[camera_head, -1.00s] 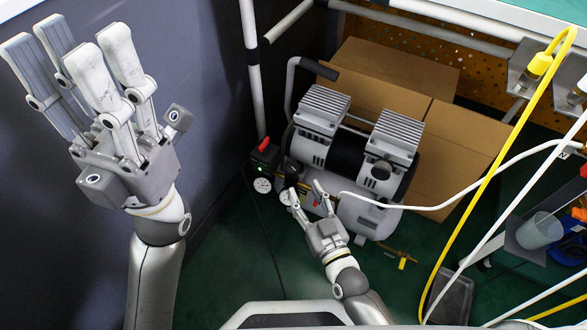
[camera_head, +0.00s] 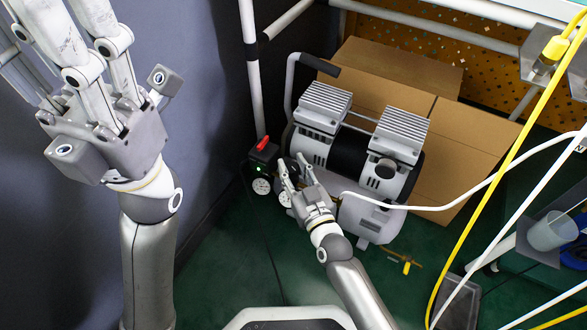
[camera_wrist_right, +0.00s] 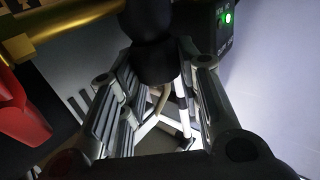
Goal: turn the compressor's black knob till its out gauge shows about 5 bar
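The compressor (camera_head: 350,150) stands on the green floor, with a black knob (camera_wrist_right: 152,45) seen in the right wrist view. My right gripper (camera_head: 293,163) is at the compressor's left end; in the right wrist view its fingers (camera_wrist_right: 158,85) lie on both sides of the knob's lower part. They look spread, and I cannot tell whether they touch it. Two white round gauges (camera_head: 261,186) (camera_head: 285,198) sit low beside the gripper, the second partly hidden by it. Their readings are too small to make out. My left gripper (camera_head: 60,25) is raised and open at upper left, fingertips partly cut off.
A black box with a red switch (camera_head: 263,144) and green light stands left of the gripper. Cardboard boxes (camera_head: 465,140) are behind the compressor. A white hose (camera_head: 420,207) and yellow hose (camera_head: 490,180) cross the right side. The dark wall (camera_head: 205,100) is at left.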

